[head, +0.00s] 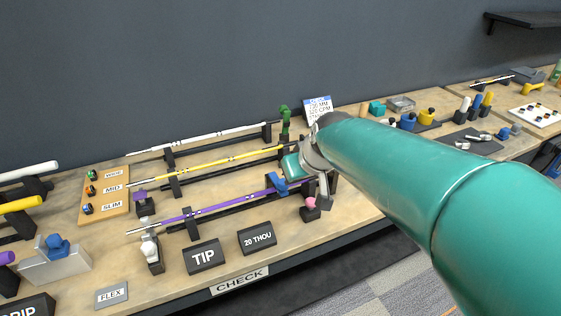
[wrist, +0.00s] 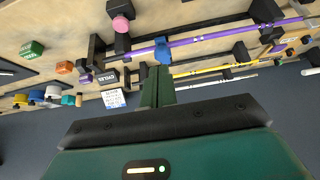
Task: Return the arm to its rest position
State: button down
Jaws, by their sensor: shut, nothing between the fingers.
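My gripper (wrist: 158,84) shows in the wrist view with its two dark green fingers together and nothing between them. In that view its tips appear just below the blue clip (wrist: 162,50) on the purple shaft (wrist: 205,37). I cannot tell whether they touch. The fingertips are not clear in the head view.
A yellow shaft (head: 222,160) and a white shaft (head: 215,136) lie on stands behind the purple one. A pink-topped post (head: 311,204) stands close in front of my wrist. TIP (head: 205,256) and 20 THOU (head: 257,238) signs stand near the bench's front edge.

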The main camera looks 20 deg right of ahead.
jog(key=s+a+g, duration=0.1)
jog(key=s+a, duration=0.8)
jog(key=s, duration=0.4)
jog(key=shift+a, duration=0.35)
jog(key=shift+w, duration=0.15)
dwell(1.7)
